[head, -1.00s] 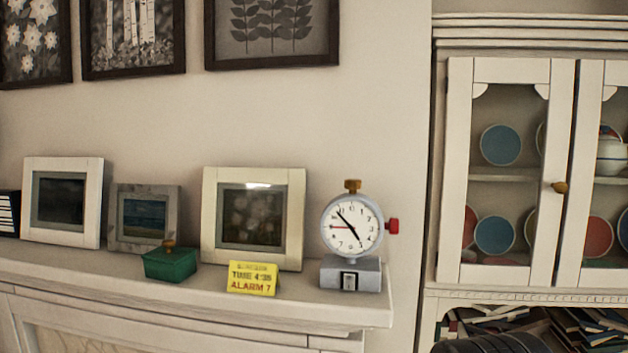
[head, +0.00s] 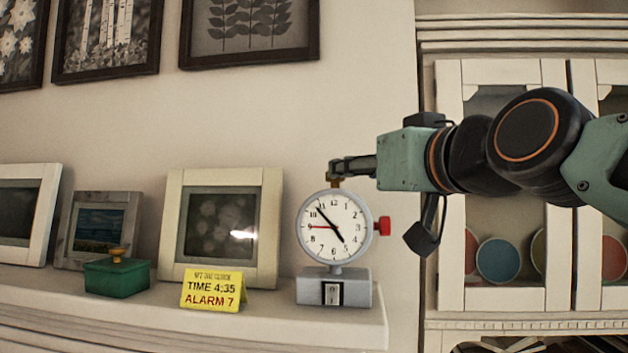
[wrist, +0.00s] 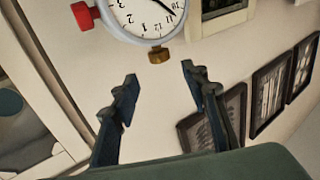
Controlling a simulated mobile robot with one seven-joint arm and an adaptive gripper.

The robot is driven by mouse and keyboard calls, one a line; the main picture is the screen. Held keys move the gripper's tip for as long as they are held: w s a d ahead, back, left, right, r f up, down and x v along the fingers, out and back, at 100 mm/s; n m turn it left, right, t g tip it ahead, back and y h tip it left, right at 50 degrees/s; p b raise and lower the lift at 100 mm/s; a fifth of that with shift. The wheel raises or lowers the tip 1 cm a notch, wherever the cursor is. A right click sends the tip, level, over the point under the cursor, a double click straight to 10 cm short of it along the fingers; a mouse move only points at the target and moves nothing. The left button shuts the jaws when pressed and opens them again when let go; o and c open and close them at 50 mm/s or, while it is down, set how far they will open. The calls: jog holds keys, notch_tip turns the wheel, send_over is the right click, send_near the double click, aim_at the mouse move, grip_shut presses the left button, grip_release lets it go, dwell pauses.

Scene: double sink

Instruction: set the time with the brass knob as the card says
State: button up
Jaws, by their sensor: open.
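The round white clock (head: 322,248) stands upright on a grey base (head: 305,288) on the mantel. Its short black hand points near 5, its long one just before 11, and a thin red hand near 9. The brass knob (head: 334,184) on top is partly hidden by my gripper (head: 337,170) in the head view. In the wrist view the knob (wrist: 158,56) lies just beyond the open fingertips (wrist: 160,78), between their lines; no contact shows. A red knob (head: 383,226) sticks out on the clock's right side. The yellow card (head: 213,290) reads "TIME 4:35, ALARM 7".
A green box (head: 117,280) with a brass-coloured knob sits left of the card. Picture frames (head: 170,230) lean along the wall behind. A glass-door cabinet (head: 447,270) stands right of the mantel. The clock base has a small switch (head: 333,293) in front.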

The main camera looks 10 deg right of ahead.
jog(key=w, duration=0.3)
jog(key=w+a+p, duration=0.1)
jog(key=w, duration=0.2)
jog(key=w+a, duration=0.1)
jog(key=w, duration=0.2)
jog(key=shift+f+p, duration=0.1)
jog(key=shift+p, duration=0.2)
jog(key=shift+d, duration=0.1)
grip_shut()
